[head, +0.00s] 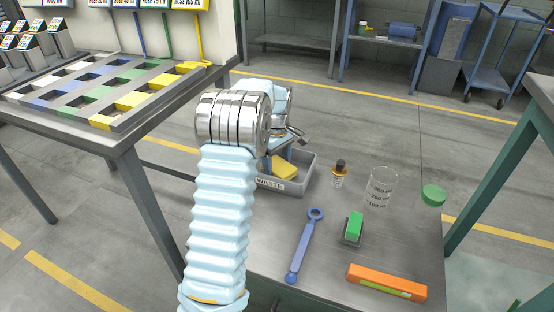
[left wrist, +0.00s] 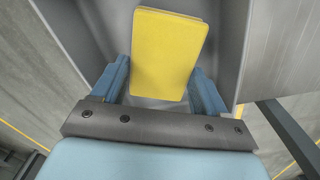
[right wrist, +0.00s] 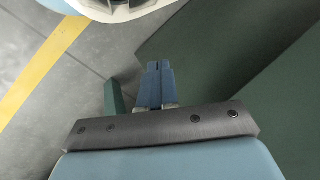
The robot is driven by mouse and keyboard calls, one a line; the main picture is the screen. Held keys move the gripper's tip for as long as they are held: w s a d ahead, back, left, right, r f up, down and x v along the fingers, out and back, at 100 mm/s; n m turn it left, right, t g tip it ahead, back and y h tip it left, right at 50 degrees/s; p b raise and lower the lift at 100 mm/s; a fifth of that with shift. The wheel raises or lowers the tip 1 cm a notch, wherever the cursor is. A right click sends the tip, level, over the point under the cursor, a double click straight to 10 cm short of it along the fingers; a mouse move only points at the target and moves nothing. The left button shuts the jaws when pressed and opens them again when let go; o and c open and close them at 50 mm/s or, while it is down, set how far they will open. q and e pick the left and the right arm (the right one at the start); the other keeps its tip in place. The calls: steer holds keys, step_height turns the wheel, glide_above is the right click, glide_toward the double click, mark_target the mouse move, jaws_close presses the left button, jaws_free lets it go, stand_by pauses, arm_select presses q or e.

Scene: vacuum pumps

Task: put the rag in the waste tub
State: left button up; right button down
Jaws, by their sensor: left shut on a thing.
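The yellow rag (head: 285,171) is inside the grey tub labelled WASTE (head: 302,180) in the head view. My left gripper (head: 280,152) reaches down over the tub and is partly hidden by its own arm. In the left wrist view the rag (left wrist: 168,50) sits between the two blue fingers of the left gripper (left wrist: 162,85), which is shut on it, with the tub's wall (left wrist: 230,45) beside it. I cannot tell whether the rag touches the tub's bottom. My right gripper (right wrist: 155,68) shows only in the right wrist view, its fingers together and empty.
On the bench right of the tub are a small dropper bottle (head: 339,176), a glass beaker (head: 380,188), a blue wrench (head: 303,248), a green-topped block (head: 354,228), a green lid (head: 433,194) and an orange level (head: 388,282). A sorting rack (head: 110,122) stands left.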

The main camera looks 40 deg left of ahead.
arm_select(q)
steer(key=shift+f, duration=0.2)
steer(key=o, duration=1)
steer(key=shift+c, duration=0.2)
step_height(320, 180, up, 14)
steer(key=p, duration=0.1)
steer(key=shift+f, duration=0.1)
jaws_close()
stand_by(0.4)
steer(key=shift+s, duration=0.1)
stand_by(1.1)
